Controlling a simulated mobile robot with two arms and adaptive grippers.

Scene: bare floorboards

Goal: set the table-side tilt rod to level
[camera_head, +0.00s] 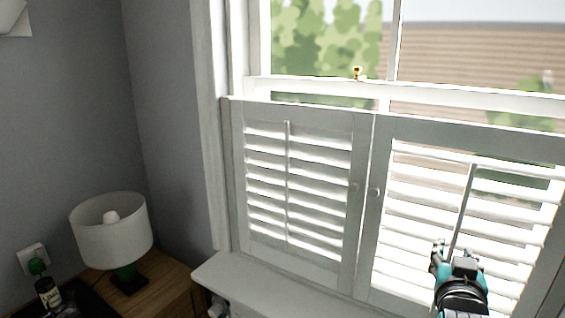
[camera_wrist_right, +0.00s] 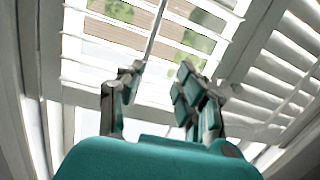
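The shutter panel nearer the lamp table has a thin white tilt rod (camera_head: 288,180) running down the middle of its louvres. Its louvres (camera_head: 310,172) show bright gaps between them. The right panel has its own tilt rod (camera_head: 464,205), which slants down towards my right gripper (camera_head: 453,258). In the right wrist view, my right gripper (camera_wrist_right: 160,72) is open, with a gap between its fingers. A rod (camera_wrist_right: 155,32) comes down from above to near the left finger's tip; I cannot tell whether they touch. My left gripper is not in view.
A wooden table (camera_head: 165,285) at the lower left holds a lamp (camera_head: 112,230) and a dark bottle (camera_head: 48,294). A white sill (camera_head: 270,285) juts out below the shutters. Small round knobs (camera_head: 375,191) sit where the two panels meet.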

